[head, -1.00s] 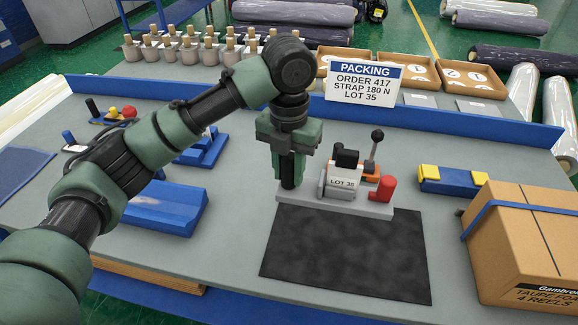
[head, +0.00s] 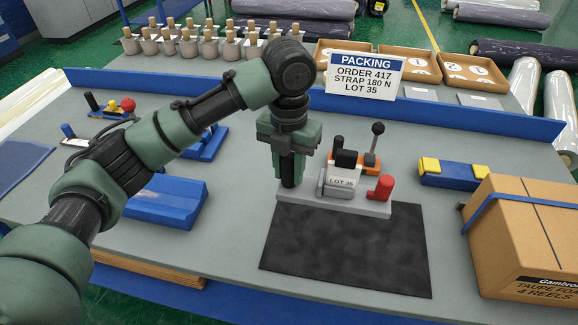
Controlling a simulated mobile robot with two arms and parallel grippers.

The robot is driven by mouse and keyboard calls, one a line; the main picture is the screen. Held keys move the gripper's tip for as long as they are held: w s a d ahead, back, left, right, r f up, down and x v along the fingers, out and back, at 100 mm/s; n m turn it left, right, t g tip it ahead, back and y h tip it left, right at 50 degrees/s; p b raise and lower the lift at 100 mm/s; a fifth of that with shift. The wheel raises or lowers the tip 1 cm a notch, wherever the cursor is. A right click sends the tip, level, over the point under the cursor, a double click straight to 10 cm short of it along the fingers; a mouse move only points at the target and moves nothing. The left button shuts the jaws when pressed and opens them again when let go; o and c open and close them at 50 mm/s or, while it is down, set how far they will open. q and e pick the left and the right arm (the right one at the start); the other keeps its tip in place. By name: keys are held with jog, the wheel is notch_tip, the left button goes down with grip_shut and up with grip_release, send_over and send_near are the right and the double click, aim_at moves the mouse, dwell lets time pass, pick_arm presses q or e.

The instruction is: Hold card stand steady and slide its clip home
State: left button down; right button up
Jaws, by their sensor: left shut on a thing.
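My left gripper (head: 290,183) points down at the left end of the base and is shut on the stand there. Its fingers hide what they grip. I cannot tell for sure which part is the clip. An orange part (head: 371,160) with a black-knobbed lever shows behind the stand. My right gripper is not in view.
A dark mat (head: 345,250) lies in front of the stand. A cardboard box (head: 525,240) and a blue block with yellow ends (head: 453,175) are to the right. A blue cradle (head: 165,203) is to the left. A packing sign (head: 363,75) stands behind.

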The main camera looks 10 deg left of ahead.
pick_arm(q)
jog(key=shift+f+b, duration=2.7)
jog(key=shift+f, duration=6.2)
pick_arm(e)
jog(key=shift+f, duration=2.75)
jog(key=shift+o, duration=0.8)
